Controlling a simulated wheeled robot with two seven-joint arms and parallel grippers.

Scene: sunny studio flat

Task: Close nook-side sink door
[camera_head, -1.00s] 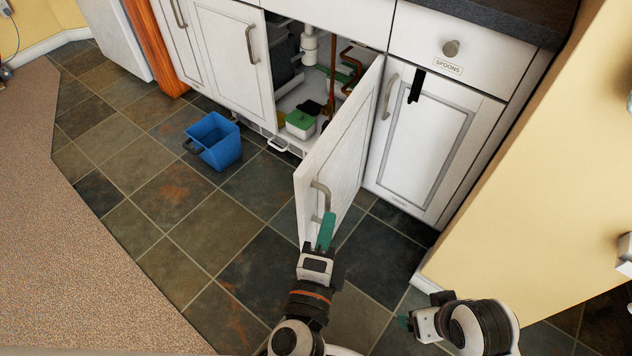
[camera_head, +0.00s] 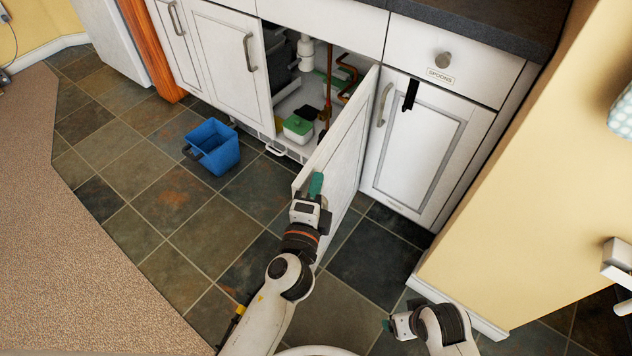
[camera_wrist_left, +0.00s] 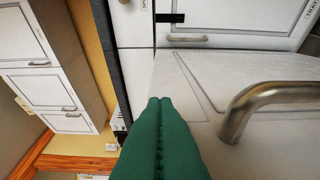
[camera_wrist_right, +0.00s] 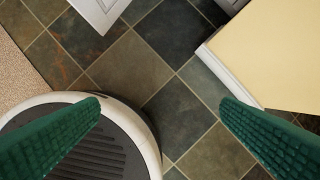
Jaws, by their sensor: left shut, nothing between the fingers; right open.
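The nook-side sink door (camera_head: 345,150) is white and stands swung open, hinged on its right beside the spoons cupboard. My left gripper (camera_head: 316,184) is shut and empty at the door's outer face, near its free edge. In the left wrist view the shut green fingers (camera_wrist_left: 158,105) lie over the door panel (camera_wrist_left: 195,75), beside its metal bar handle (camera_wrist_left: 265,100). I cannot tell whether they touch it. In the head view the arm hides the handle. My right gripper (camera_head: 388,326) is open and empty, low at the bottom right; its green fingers (camera_wrist_right: 160,125) are spread over floor.
The sink cupboard holds pipes and a green-and-white box (camera_head: 298,128). A blue bucket (camera_head: 213,147) stands on the tiles to the left. The other sink door (camera_head: 232,55) is shut. A yellow wall (camera_head: 520,190) bounds the right.

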